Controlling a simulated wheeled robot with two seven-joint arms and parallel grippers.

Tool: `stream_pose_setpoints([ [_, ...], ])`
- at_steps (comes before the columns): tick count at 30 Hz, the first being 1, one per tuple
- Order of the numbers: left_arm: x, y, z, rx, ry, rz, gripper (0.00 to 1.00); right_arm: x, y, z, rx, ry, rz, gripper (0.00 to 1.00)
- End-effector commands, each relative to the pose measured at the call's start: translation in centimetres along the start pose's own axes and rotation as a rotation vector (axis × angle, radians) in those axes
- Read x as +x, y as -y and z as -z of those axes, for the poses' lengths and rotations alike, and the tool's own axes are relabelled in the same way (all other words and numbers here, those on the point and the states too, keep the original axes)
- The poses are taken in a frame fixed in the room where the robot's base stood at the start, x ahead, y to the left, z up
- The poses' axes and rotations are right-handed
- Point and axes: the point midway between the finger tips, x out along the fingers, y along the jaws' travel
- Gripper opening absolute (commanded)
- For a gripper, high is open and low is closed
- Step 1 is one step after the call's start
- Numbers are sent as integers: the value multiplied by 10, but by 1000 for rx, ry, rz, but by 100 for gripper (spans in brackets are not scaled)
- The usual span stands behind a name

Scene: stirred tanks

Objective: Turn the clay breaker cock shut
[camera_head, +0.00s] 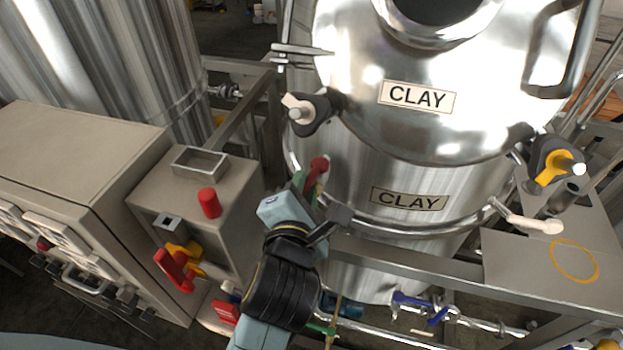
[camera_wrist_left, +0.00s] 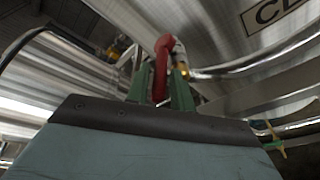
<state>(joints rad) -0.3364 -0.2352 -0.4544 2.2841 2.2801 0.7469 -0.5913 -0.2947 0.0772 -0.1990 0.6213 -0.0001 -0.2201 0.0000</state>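The steel tank labelled CLAY (camera_head: 400,175) stands right of centre in the head view. A red handle (camera_head: 319,166) is at the tank's left side, low under the black clamp. My left gripper (camera_head: 309,188) reaches up to it from below. In the left wrist view the red handle (camera_wrist_left: 161,60) stands upright between the two green fingers (camera_wrist_left: 161,92). The narrow gap between the fingers looks filled by the handle, so the gripper appears shut on it. The gripper and wrist hide the handle's lower part and its mounting. My right gripper is not in view.
A beige control cabinet (camera_head: 80,160) and a smaller box with a red button (camera_head: 209,203) stand left. A steel frame rail (camera_head: 420,262) crosses before the tank. Black clamps (camera_head: 322,106) hold the lid. Blue-handled valves (camera_head: 412,299) sit on low pipes.

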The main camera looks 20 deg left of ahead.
Motion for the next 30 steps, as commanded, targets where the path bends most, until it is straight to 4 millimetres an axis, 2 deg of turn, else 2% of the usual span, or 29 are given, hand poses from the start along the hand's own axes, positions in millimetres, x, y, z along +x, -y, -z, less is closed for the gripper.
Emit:
stream_pose_setpoints([
  [13, 6, 0, 3, 1, -3, -1, 23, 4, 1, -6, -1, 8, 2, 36],
  [19, 6, 0, 2, 1, -2, -1, 0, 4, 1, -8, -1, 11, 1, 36],
  [30, 5, -3, 7, 6, 3, 2, 0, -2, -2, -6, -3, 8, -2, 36],
])
